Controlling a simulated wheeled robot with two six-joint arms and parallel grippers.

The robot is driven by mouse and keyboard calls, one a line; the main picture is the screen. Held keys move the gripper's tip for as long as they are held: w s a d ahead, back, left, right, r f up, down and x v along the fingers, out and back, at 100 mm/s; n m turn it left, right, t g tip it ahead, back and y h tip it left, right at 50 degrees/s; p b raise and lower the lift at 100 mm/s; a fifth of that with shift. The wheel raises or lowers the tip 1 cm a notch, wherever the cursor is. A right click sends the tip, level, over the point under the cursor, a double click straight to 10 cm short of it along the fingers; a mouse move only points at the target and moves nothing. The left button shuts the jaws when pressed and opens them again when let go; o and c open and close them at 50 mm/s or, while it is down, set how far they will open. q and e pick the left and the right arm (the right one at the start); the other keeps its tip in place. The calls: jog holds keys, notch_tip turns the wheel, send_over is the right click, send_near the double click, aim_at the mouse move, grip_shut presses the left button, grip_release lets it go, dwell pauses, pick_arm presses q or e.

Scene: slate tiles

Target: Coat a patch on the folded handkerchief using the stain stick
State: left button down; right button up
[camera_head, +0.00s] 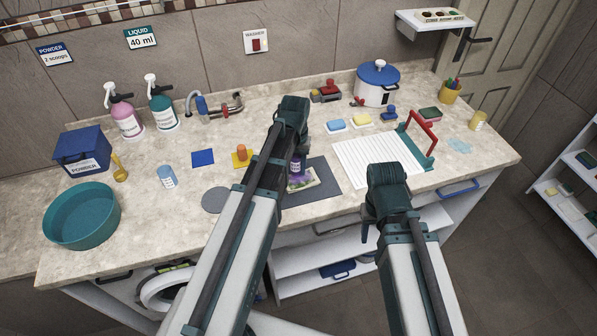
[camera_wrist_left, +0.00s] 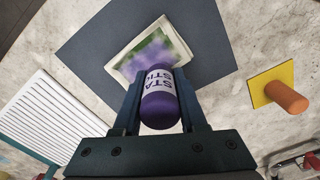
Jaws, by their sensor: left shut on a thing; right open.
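The folded handkerchief (camera_head: 309,186) is a small pale square with a blurry purple and green patch, lying on a dark grey mat (camera_head: 328,182). In the left wrist view, the handkerchief (camera_wrist_left: 124,67) lies just beyond the stick. My left gripper (camera_wrist_left: 160,88) is shut on the purple stain stick (camera_wrist_left: 160,108), with its white label showing. The stick (camera_head: 297,166) is over the handkerchief in the head view. Its far tip is hidden, so I cannot tell whether it touches the cloth. My right gripper (camera_head: 369,226) is open and empty at the counter's front edge.
A white ribbed board (camera_head: 370,160) lies right of the mat, with a red-handled teal tool (camera_head: 418,140) at its side. An orange peg on a yellow square (camera_head: 242,155) and a grey disc (camera_head: 215,200) lie left. A teal basin (camera_head: 82,216) stands far left.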

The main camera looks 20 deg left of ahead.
aim_at(295, 155)
pick_arm(q)
jog(key=shift+w+a, duration=0.1)
notch_tip(295, 155, up, 6)
jog(key=p, duration=0.6)
dwell(0.4)
notch_tip(295, 155, up, 3)
jog(key=p, duration=0.3)
jog(key=shift+r, duration=0.1)
dwell(0.6)
